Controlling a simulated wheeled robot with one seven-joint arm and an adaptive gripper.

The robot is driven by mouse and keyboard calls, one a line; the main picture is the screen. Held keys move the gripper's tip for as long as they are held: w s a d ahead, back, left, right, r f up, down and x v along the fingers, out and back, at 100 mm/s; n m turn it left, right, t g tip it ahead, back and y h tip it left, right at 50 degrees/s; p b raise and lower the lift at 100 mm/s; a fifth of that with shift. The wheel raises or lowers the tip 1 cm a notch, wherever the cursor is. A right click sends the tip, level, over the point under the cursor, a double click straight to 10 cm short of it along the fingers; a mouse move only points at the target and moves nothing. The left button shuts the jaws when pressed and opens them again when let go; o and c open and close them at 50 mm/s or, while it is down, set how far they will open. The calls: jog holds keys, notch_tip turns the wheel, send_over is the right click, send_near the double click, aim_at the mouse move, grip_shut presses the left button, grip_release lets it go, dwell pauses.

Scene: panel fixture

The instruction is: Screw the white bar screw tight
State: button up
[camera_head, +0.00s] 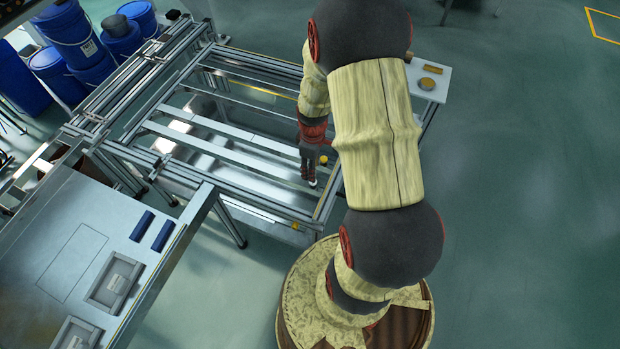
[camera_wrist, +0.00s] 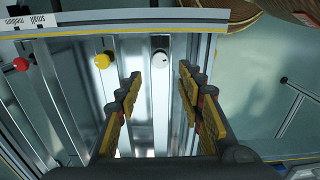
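The white bar screw (camera_wrist: 160,59) shows in the wrist view as a round white knob with a small dark mark, at the end of a metal bar. My gripper (camera_wrist: 158,79) is open, with one finger to the left and one to the right of the line to the white knob. The knob appears beyond the fingertips, and nothing is held. In the head view my gripper (camera_head: 309,177) points down over the frame's near right part. A small white spot shows at its tip; I cannot tell whether it is the knob.
A yellow knob (camera_wrist: 102,61) sits left of the white one, and a red knob (camera_wrist: 21,64) is farther left. A metal frame edge (camera_wrist: 120,29) runs behind them. In the head view, blue buckets (camera_head: 72,35) stand at the back left and a workbench (camera_head: 75,230) at the left.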

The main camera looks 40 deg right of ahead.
notch_tip(320, 180, down, 7)
jog(key=shift+r+b, duration=0.15)
jog(key=shift+b, duration=0.85)
jog(key=shift+c, duration=0.8)
jog(key=c, duration=0.8)
grip_shut()
